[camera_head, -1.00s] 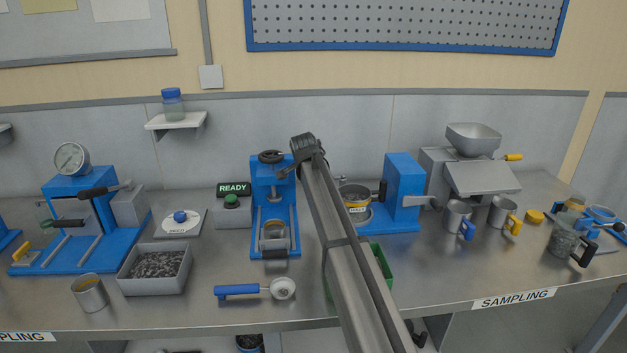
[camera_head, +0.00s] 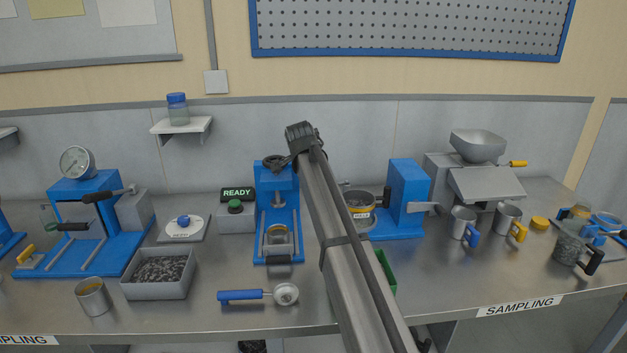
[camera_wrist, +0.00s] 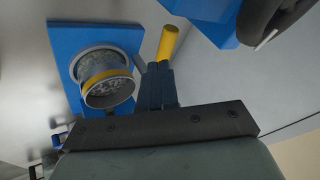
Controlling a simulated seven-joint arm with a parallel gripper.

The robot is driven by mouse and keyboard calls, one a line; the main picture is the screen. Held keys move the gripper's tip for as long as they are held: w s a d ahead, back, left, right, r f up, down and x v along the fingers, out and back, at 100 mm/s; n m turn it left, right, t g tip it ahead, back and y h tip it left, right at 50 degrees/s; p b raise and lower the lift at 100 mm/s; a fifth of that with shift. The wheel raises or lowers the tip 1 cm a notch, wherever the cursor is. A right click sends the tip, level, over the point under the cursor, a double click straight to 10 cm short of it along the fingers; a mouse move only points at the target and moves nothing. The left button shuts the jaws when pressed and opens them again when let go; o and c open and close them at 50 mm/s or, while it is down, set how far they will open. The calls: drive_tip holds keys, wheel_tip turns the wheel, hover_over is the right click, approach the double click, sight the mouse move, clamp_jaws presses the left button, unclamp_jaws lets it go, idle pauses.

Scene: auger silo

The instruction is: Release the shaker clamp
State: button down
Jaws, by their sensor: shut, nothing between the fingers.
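The shaker cannot be named for certain; the likely one is the blue unit (camera_head: 405,190) right of my arm, with a grey lever (camera_head: 421,207) on its side. A yellow-banded round cup (camera_head: 358,206) stands on its base, partly hidden by my arm. In the wrist view, a yellow-banded cup (camera_wrist: 107,85) with grey grains sits on a blue plate (camera_wrist: 62,50). My gripper (camera_wrist: 158,68) is shut and empty, right of that cup. A yellow handle (camera_wrist: 168,42) shows just beyond its fingertips; contact cannot be told. In the head view my arm hides the fingers.
A blue press (camera_head: 277,200) with a dark handwheel stands left of my arm. Metal mugs (camera_head: 463,222) stand right. A green bin (camera_head: 386,270) is partly hidden.

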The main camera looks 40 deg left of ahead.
drive_tip(key=shift+v, duration=1.35)
